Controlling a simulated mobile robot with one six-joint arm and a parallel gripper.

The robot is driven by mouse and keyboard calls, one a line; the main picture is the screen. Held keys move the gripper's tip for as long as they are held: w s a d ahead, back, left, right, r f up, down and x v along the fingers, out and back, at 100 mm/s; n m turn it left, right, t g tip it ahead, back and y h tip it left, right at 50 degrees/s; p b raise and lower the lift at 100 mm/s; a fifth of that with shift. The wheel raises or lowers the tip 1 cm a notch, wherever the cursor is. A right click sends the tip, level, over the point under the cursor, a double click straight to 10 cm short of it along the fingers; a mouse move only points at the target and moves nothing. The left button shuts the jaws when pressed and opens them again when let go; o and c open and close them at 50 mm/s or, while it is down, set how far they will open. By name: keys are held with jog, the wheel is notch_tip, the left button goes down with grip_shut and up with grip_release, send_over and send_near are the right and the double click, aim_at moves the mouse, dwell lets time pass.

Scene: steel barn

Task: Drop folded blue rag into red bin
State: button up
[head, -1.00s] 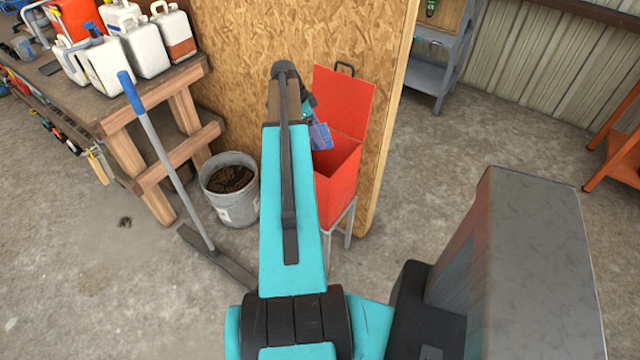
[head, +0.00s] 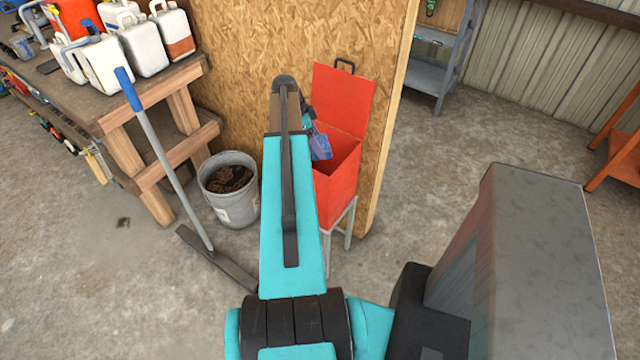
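The red bin (head: 342,185) stands on a grey metal stand with its lid (head: 342,98) raised against the wooden panel. The folded blue rag (head: 320,145) shows just right of my arm, at the left side of the bin's opening. It hangs at a tilt and appears to be above the rim. My gripper is mostly hidden behind my own arm; only a small part (head: 309,122) shows beside the rag. The fingertips cannot be made out, so its hold on the rag is not clearly visible.
A grey bucket (head: 230,190) with dark contents stands left of my arm. A blue-handled broom (head: 165,155) leans on the wooden workbench (head: 150,100) holding several jugs. An upright wooden panel (head: 235,60) stands behind the bin. Open concrete floor lies to the right.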

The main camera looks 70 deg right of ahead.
jog(key=o, duration=0.9)
jog(key=shift+o, duration=0.2)
jog(key=shift+r, duration=0.1)
jog(key=b+v, duration=0.3)
jog(key=v, duration=1)
jog(key=shift+r, duration=0.25)
jog(key=shift+w+a, duration=0.15)
